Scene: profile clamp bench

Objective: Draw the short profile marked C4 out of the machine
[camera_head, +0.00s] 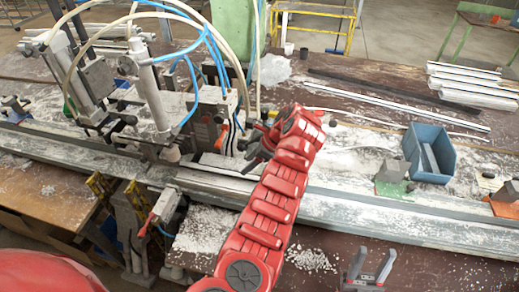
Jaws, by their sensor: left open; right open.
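My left gripper (256,152) is at the end of the red arm, open beside the clamp machine (216,120) with its blue and white hoses. A short grey profile (228,164) appears to lie at the foot of the machine, just left of the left gripper's fingers. No C4 marking is legible, so I cannot tell whether this is that profile. The arm hides part of the rail (345,208) and whatever lies behind it. My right gripper (370,266) is open and empty at the bottom right, in front of the rail.
A blue bin (428,150) with a grey piece inside stands at the right. Green (394,188) and orange (504,208) blocks flank it. Long profiles (470,82) lie at the back right. A second clamp unit (150,85) stands at the left. White chips litter the bench.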

